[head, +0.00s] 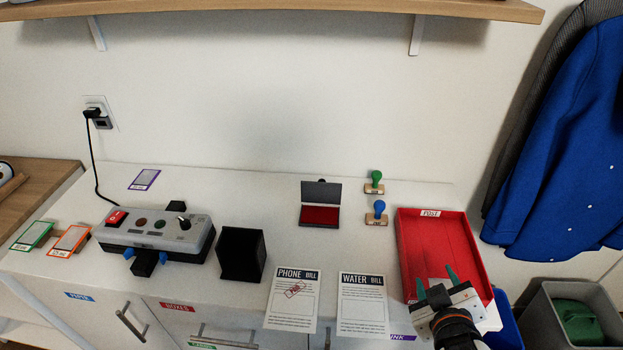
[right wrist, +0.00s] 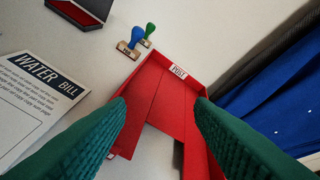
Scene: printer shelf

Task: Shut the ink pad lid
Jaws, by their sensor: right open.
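The ink pad (head: 319,215) sits on the white counter with its red pad showing. Its dark lid (head: 321,192) stands raised at the back, so the ink pad is open. Part of the ink pad (right wrist: 84,10) also shows at the top left of the right wrist view. My right gripper (head: 436,276) is open and empty above the red post tray (head: 432,240), to the right of and nearer than the ink pad. Its green fingers (right wrist: 160,130) stand wide apart in the right wrist view. My left gripper is not in view.
A green stamp (head: 375,181) and a blue stamp (head: 380,211) stand right of the ink pad. The phone bill (head: 292,298) and water bill (head: 362,305) lie in front. A black box (head: 241,254) and a grey control box (head: 155,234) stand left. A shelf (head: 270,9) hangs above.

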